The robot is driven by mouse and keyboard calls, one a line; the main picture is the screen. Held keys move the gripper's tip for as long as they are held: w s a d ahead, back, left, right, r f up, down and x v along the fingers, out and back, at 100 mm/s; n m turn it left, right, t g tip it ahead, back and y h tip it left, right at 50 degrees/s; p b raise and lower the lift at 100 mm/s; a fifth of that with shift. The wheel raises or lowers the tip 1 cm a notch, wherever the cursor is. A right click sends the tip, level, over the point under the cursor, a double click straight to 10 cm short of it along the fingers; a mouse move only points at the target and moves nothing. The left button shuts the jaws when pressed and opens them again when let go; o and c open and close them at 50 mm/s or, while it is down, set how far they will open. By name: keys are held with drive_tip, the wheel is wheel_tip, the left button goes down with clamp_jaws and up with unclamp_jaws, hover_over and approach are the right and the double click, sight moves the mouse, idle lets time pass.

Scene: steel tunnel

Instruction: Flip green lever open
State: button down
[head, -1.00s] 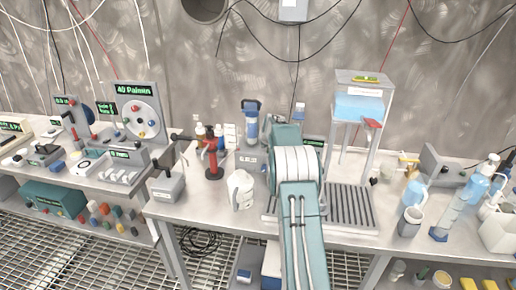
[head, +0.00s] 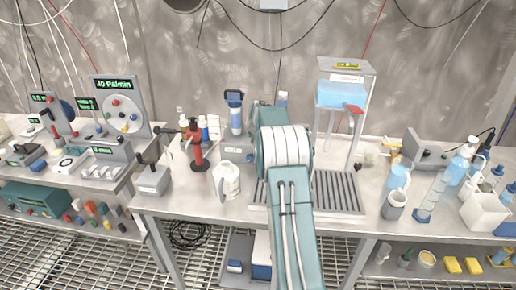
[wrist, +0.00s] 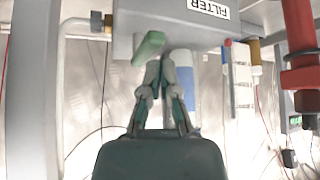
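The green lever (wrist: 148,48) sticks out from the grey filter box (wrist: 180,22), whose FILTER label reads upside down in the wrist view. My gripper (wrist: 161,66) is right at the lever's free end, its fingertips drawn together with no clear gap. I cannot tell whether they touch the lever, and I see nothing held between them. In the head view the grey filter box (head: 236,156) stands on the bench just left of my arm. The lever and my gripper are hidden behind my arm there.
A red stand (head: 198,155) and a white jug (head: 228,182) stand left of my arm. A tall frame with a blue tank (head: 342,94) and a slatted tray (head: 338,192) are to the right. In the wrist view the red stand (wrist: 299,40) is at the right.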

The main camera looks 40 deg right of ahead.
drive_tip(key=s+a, duration=0.4)
drive_tip(key=s, duration=0.6)
drive_tip(key=shift+s+a+r, duration=0.15)
drive_tip(key=shift+a+r, duration=0.05)
drive_tip(key=shift+a, duration=0.1)
